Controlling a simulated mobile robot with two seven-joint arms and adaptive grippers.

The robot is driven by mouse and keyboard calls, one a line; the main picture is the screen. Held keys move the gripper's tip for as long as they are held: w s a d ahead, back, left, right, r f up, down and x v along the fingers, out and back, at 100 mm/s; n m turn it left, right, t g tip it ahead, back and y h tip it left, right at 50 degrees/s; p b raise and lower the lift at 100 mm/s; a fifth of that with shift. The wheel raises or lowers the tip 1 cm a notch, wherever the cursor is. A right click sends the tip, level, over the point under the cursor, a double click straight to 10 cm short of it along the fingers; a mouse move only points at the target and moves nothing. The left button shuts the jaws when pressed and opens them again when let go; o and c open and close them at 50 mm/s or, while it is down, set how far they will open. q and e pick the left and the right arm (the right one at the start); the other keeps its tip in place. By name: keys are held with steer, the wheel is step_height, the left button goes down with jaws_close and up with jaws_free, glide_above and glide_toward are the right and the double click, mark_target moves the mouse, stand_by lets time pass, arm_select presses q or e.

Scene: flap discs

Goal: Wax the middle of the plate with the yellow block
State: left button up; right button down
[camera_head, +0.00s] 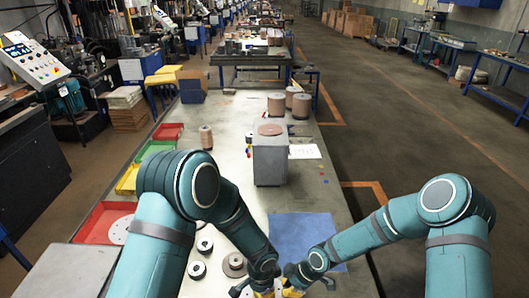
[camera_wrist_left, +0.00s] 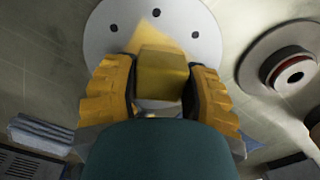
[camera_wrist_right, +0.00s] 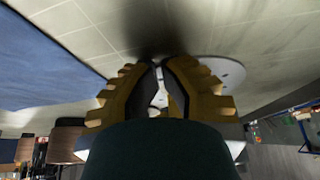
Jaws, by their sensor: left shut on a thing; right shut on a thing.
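The plate (camera_wrist_left: 190,28) is a round light grey disc with several dark holes, under my left gripper in the left wrist view. Its edge (camera_wrist_right: 225,70) also shows in the right wrist view. My left gripper (camera_wrist_left: 162,90) is shut on the yellow block (camera_wrist_left: 162,75), held over the plate's middle; I cannot tell if it touches. A pale yellow patch (camera_wrist_left: 160,38) lies just above the block there. My right gripper (camera_wrist_right: 160,75) is nearly closed on the plate's edge, with the grip mostly hidden. In the head view both grippers (camera_head: 265,290) (camera_head: 290,288) meet at the bottom.
Dark-centred rings (camera_head: 204,244) stand on the left. A red tray (camera_head: 100,222) holds another pale disc. A grey box (camera_head: 270,158) with a brown disc on top stands further back.

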arm_select(q)
steer(key=shift+s+f, duration=0.1)
steer(key=shift+s, duration=1.9)
steer(key=shift+w, duration=3.65)
steer(key=shift+s, duration=3.65)
steer(key=shift+w, duration=3.6)
steer(key=shift+s, duration=3.6)
steer(key=shift+w, duration=3.65)
step_height(320, 180, up, 7)
